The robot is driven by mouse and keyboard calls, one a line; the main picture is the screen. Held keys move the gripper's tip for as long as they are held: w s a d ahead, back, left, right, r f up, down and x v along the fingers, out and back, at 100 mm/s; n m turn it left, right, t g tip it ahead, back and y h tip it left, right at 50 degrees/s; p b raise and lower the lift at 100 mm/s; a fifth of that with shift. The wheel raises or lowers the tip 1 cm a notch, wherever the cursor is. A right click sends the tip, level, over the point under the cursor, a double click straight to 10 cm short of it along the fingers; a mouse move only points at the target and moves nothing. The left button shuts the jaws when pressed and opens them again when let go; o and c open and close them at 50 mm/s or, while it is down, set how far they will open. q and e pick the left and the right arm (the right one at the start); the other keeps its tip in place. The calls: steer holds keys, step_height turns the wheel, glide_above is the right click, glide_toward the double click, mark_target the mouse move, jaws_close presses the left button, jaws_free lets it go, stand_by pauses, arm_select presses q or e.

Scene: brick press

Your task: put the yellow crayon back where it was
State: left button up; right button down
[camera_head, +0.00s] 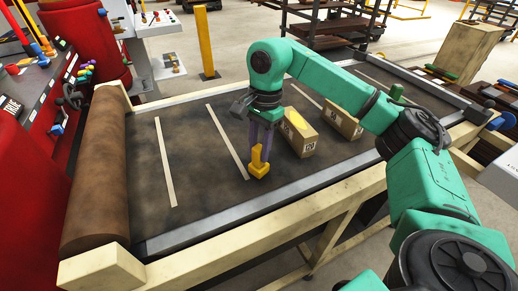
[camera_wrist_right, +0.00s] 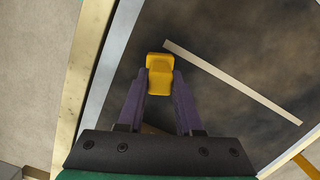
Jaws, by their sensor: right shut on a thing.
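My right gripper (camera_head: 261,140) reaches down over the dark conveyor belt (camera_head: 187,155), near its front edge. Its purple fingers are shut on a chunky, stepped yellow piece (camera_head: 259,168), which I cannot confirm is a crayon by its shape. In the right wrist view the yellow piece (camera_wrist_right: 159,75) sits between the fingertips of the gripper (camera_wrist_right: 160,88) and sticks out beyond them. It is at or just above the belt; I cannot tell if it touches. My left gripper is not in view.
A cardboard box (camera_head: 299,136) with a yellow patch on top stands just right of the gripper, another box (camera_head: 340,121) beyond it. White strips (camera_head: 228,143) cross the belt. A red machine (camera_head: 31,133) with coloured knobs stands left. The belt's left part is clear.

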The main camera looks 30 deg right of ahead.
steer(key=shift+f, duration=0.45)
steer(key=c, duration=0.6)
jaws_free()
steer(key=shift+r, duration=0.1)
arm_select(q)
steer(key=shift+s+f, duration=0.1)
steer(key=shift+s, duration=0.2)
arm_select(e)
steer(key=shift+r, duration=0.2)
steer(key=shift+w+r, duration=0.1)
steer(key=shift+r, duration=0.25)
steer(key=r, duration=0.4)
steer(key=shift+w+d+b, duration=0.1)
steer(key=shift+d+b, duration=0.15)
steer(key=shift+b, duration=0.15)
arm_select(q)
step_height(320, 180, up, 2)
steer(key=p, duration=0.2)
steer(key=shift+p, duration=0.4)
arm_select(e)
steer(key=r, duration=0.4)
steer(key=d+r, duration=0.1)
steer(key=r, duration=0.2)
steer(key=shift+r, duration=0.1)
